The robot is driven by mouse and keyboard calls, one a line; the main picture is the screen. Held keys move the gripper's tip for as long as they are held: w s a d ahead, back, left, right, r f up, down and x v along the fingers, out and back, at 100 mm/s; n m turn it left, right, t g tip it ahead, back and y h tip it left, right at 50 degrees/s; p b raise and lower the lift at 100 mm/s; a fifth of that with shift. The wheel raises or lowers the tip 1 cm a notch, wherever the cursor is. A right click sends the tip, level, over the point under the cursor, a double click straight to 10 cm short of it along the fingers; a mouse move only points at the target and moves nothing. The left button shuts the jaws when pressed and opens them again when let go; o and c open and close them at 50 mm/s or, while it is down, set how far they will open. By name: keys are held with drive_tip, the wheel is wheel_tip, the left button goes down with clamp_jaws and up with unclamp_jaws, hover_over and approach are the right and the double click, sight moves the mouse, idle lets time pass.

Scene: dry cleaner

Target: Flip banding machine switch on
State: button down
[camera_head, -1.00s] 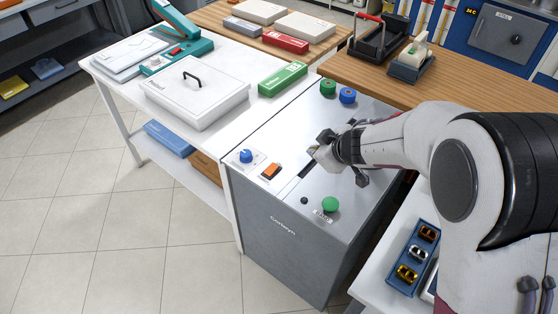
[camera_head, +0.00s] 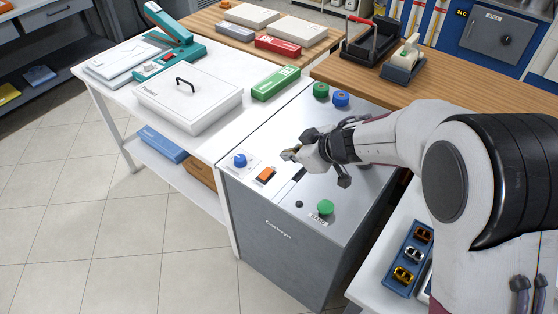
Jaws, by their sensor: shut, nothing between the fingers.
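The banding machine (camera_head: 285,255) is a grey metal cabinet with a flat top, standing in the middle of the view. A blue knob (camera_head: 240,160) is to the left of the switch, and a green button (camera_head: 326,208) is at the front right. My gripper (camera_head: 288,155) is shut and empty above the machine top, up and to the right of the switch and apart from it. My wrist hides part of the top.
A white table (camera_head: 110,98) with a white lidded box (camera_head: 188,105) and a green box (camera_head: 275,83) adjoins the left side. Green and blue tape rolls (camera_head: 341,99) sit at the back of the machine. A blue tray (camera_head: 407,262) of clips is at the right.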

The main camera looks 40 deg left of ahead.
hover_over(266, 168)
drive_tip(key=d, duration=0.3)
drive_tip(key=shift+s+a+f, duration=0.1)
drive_tip(key=shift+s+f, duration=0.05)
drive_tip(key=shift+f, duration=1.6)
drive_tip(key=shift+s+a+f, duration=0.1)
drive_tip(key=shift+s+f, duration=0.05)
drive_tip(key=shift+f, duration=1.55)
drive_tip(key=shift+w+f, duration=0.2)
drive_tip(key=shift+f, duration=0.8)
drive_tip(key=shift+w+f, duration=0.2)
drive_tip(key=shift+f, duration=0.75)
drive_tip(key=shift+w+f, duration=0.2)
drive_tip(key=shift+f, duration=0.25)
drive_tip(key=shift+s+r, duration=0.2)
drive_tip(key=shift+s, duration=0.05)
drive_tip(key=shift+s+r, duration=0.1)
drive_tip(key=shift+s, duration=0.25)
drive_tip(key=shift+s+r, duration=0.1)
drive_tip(key=shift+s, duration=0.1)
drive_tip(key=shift+r, duration=0.1)
